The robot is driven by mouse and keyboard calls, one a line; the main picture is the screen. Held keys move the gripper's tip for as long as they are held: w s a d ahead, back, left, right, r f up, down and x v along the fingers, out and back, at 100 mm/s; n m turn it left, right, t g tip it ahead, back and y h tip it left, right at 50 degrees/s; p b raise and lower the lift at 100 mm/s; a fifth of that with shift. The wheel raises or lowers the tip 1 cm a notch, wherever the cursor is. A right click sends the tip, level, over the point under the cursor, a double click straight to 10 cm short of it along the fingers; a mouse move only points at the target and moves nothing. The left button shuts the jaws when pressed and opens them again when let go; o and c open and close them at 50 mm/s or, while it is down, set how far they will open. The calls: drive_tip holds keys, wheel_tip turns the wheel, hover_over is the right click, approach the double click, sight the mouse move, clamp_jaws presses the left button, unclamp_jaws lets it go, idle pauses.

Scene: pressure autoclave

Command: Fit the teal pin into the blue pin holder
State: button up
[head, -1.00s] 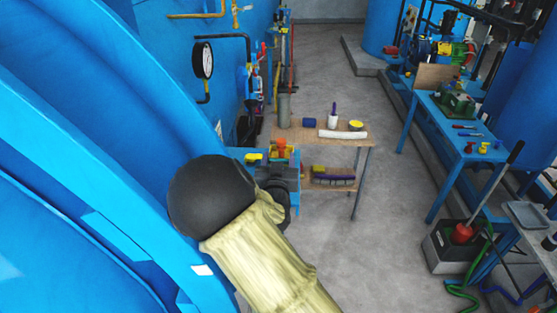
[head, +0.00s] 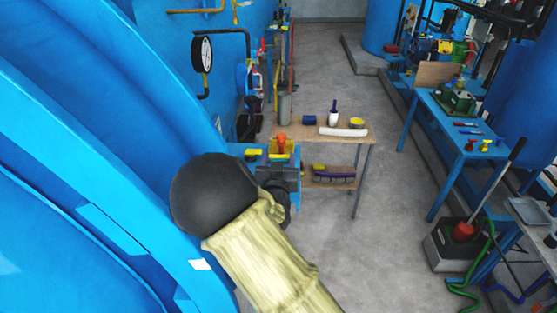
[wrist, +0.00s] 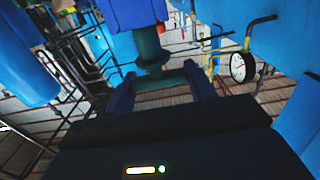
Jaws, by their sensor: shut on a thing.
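The teal pin (wrist: 150,48) shows in the wrist view as a dark teal upright shaft with a wide collar and a teal crosspiece. My gripper (wrist: 160,74) is shut on its lower part, with one finger on each side. The blue pin holder seems to be the blue block (wrist: 133,12) at the top of the wrist view, cut off by the frame edge. The shaft meets the block's lower edge in the picture; I cannot tell whether it is inside or only in front. In the head view my arm hides the pin and most of the gripper.
A large blue vessel fills the left of the head view, close to my arm. A pressure gauge (head: 203,55) sticks out from the blue wall. A small wooden table (head: 305,143) holds a white bottle (head: 333,114) and other items. A blue workbench (head: 440,128) stands right, with open floor between.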

drive_tip(key=shift+f+b, duration=0.85)
drive_tip(key=shift+f, duration=0.1)
drive_tip(key=o, duration=1.1)
drive_tip(key=shift+s, duration=0.1)
drive_tip(key=s+b, duration=0.4)
drive_tip(key=s, duration=0.1)
drive_tip(key=s+b, duration=0.4)
drive_tip(key=s, duration=0.2)
drive_tip(key=s+b, duration=0.5)
drive_tip(key=s, duration=0.1)
drive_tip(key=shift+s+a, duration=0.1)
drive_tip(key=shift+a, duration=0.15)
